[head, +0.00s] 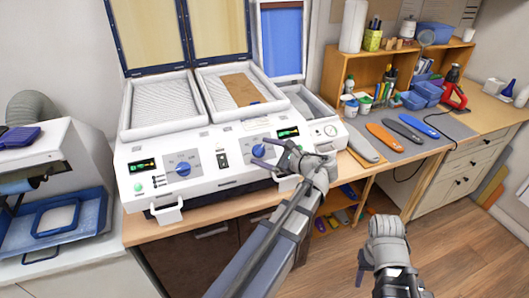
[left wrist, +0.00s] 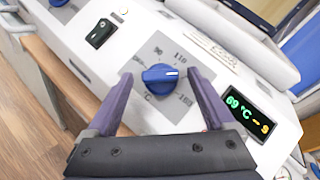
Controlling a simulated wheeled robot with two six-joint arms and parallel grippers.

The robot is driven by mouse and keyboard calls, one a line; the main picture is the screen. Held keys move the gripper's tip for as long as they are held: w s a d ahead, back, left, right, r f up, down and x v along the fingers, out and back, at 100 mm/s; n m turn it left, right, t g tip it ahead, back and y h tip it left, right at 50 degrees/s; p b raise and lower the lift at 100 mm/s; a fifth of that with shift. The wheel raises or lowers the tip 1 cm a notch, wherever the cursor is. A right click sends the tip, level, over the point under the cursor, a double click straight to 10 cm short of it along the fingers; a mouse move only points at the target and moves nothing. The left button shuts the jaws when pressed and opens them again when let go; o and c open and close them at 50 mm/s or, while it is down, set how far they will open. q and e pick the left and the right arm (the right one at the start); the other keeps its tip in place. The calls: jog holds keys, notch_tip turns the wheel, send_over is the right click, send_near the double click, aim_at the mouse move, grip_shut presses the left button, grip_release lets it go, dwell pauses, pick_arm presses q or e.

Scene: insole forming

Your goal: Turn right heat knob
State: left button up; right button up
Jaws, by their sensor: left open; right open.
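The right heat knob (head: 258,150) is a blue dial on a grey scale plate on the white machine's front panel. In the left wrist view the knob (left wrist: 160,78) sits between the two purple fingers, its white mark pointing right. My left gripper (head: 259,151) is open, with a finger on each side of the knob and gaps visible between. Those fingers also frame it in the left wrist view (left wrist: 160,76). The right display (left wrist: 249,114) reads about 69 °C in green, with a partly hidden yellow number. My right gripper (head: 372,272) is open and empty, low over the floor.
The left heat knob (head: 183,169) and a black rocker switch (head: 222,158) are left on the same panel. White handles (head: 167,212) stick out below it. Several insoles (head: 384,137) lie on a grey mat at right. The floor in front is clear.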

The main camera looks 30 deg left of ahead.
pick_arm(q)
jog(key=p+v, duration=0.2)
jog(key=v, duration=0.5)
jog(key=shift+d, duration=0.35)
jog(key=shift+s+r, duration=0.1)
jog(key=shift+r, duration=0.05)
jog(key=s+d+f+n+g+h, duration=0.1)
jog(key=s+d+f+n+h, duration=0.4)
jog(key=d, duration=0.5)
jog(key=s+d+f+n+g+h, duration=0.2)
jog(key=s+d+f+n+h, duration=0.3)
jog(key=s+d+f+h, duration=0.3)
jog(key=s+d+f, duration=0.2)
jog(key=d+f, duration=0.1)
jog(key=f, duration=0.1)
jog(key=shift+d+n+h, duration=0.3)
jog(key=shift+h, duration=0.1)
